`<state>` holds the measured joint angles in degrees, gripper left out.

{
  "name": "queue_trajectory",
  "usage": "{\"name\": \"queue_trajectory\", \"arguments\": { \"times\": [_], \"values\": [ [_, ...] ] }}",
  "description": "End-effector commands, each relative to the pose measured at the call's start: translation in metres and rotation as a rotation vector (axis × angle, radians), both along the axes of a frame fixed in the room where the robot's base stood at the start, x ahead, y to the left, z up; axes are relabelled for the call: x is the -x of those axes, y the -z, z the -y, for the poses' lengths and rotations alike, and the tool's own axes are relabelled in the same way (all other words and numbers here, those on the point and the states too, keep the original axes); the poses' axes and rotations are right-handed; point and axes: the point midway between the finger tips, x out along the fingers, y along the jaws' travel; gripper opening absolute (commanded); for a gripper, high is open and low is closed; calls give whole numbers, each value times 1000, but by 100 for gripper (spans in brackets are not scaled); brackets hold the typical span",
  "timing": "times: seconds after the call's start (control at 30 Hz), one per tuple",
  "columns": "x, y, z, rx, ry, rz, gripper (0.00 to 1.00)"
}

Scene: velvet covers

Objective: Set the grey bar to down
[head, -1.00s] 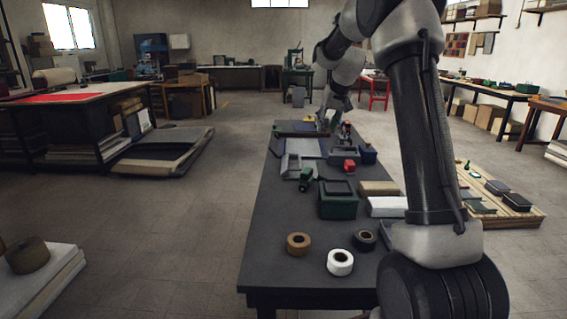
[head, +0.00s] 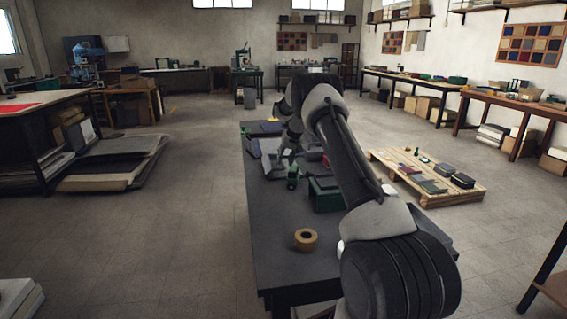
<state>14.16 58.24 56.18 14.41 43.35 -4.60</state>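The dark work table (head: 275,215) runs away from me, with my arm reaching over it. A light grey device (head: 269,147) lies on its left part, partly hidden by my arm. I cannot single out the grey bar or tell its position. My gripper (head: 286,153) is low over the table close to that device, small and dark. Its fingers cannot be made out, nor whether it touches anything.
A white roll is mostly hidden by my arm. A wooden pallet (head: 460,197) with items stands right.

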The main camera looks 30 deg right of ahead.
Motion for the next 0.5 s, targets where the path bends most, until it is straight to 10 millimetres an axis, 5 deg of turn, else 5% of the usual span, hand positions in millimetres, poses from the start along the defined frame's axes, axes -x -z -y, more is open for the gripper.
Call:
{"name": "queue_trajectory", "arguments": {
  "times": [0.2,0.5],
  "values": [
    [-9,19,-2,1,-1,1,35],
    [-10,21,-2,0,0,1,32]
  ]
}}
